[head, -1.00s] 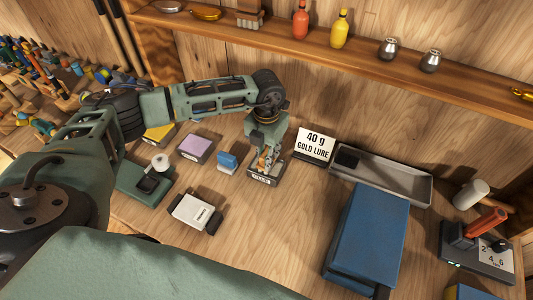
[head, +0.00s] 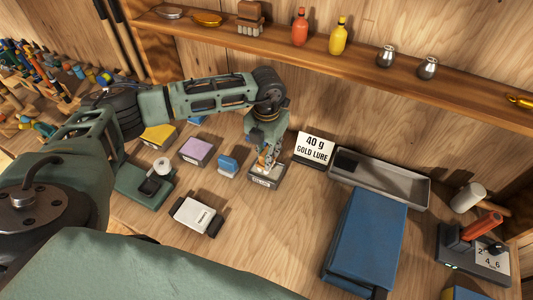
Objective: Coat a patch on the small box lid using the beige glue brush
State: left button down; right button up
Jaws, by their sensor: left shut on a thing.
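My left gripper (head: 268,158) comes down from above at the middle of the bench, shut on a small tan piece. I take this for the beige glue brush; the fingers hide most of it. Directly beneath is a small dark grey box (head: 264,183) with a white label on its front. Its top is largely covered by the gripper, and I cannot tell whether the held piece touches it. Which box has the small lid is not clear from this view. My right gripper is not in view.
Left of the gripper are a blue block (head: 228,165), a lilac-topped box (head: 195,150) and a white box (head: 193,215). The front middle is clear.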

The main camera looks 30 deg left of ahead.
pick_arm(q)
jog(key=shift+r+p, duration=1.05)
jog(key=shift+r, duration=1.15)
